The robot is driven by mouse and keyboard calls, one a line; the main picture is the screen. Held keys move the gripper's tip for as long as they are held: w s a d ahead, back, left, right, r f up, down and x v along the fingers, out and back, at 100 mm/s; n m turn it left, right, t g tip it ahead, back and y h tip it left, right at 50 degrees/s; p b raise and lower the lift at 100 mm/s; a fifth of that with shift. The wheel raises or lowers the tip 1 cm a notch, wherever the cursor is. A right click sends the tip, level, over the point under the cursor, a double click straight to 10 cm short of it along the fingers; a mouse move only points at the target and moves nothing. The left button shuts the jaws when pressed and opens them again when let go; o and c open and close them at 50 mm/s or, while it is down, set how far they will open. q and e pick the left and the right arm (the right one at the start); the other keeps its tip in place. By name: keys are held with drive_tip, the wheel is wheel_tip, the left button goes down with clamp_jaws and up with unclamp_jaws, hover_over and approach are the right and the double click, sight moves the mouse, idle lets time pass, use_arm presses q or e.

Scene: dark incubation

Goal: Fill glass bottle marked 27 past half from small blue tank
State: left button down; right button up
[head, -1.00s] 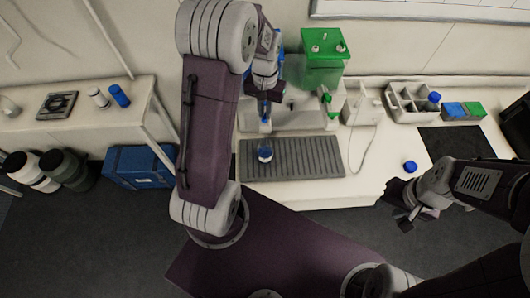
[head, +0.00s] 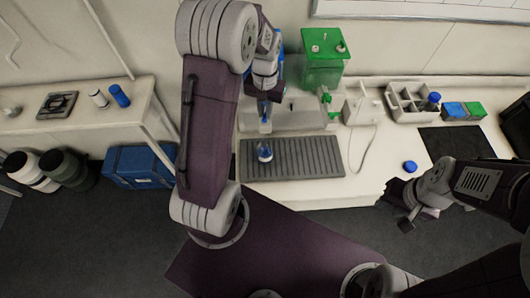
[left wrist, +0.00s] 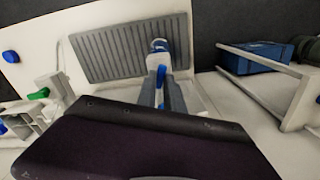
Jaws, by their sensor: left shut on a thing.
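A small glass bottle (head: 264,152) stands uncapped on the grey grate, with blue liquid in it; its mark cannot be read and its level is hard to judge. It also shows in the left wrist view (left wrist: 160,45). The small blue tank (head: 280,42) is mostly hidden behind my left arm. My left gripper (left wrist: 162,88) is shut on the blue tap lever (left wrist: 161,75), just behind the bottle in the head view. My right gripper (head: 398,206) is open and empty, off the counter's front edge.
A green tank (head: 323,68) with a green tap stands right of the blue one. The grey grate (head: 310,158) is otherwise clear. A blue cap (head: 410,167) lies on the counter at right.

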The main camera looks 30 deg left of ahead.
idle(0.4)
use_arm(q)
drive_tip(key=m+p, duration=0.1)
drive_tip(key=m, duration=0.2)
drive_tip(key=shift+r, duration=0.15)
drive_tip(key=m+p, duration=0.1)
drive_tip(key=m, duration=0.3)
drive_tip(key=shift+m, duration=0.3)
drive_tip(key=m, duration=0.4)
drive_tip(key=shift+p, duration=0.3)
drive_tip(key=shift+m, duration=1.1)
drive_tip(key=c, duration=1.3)
unclamp_jaws()
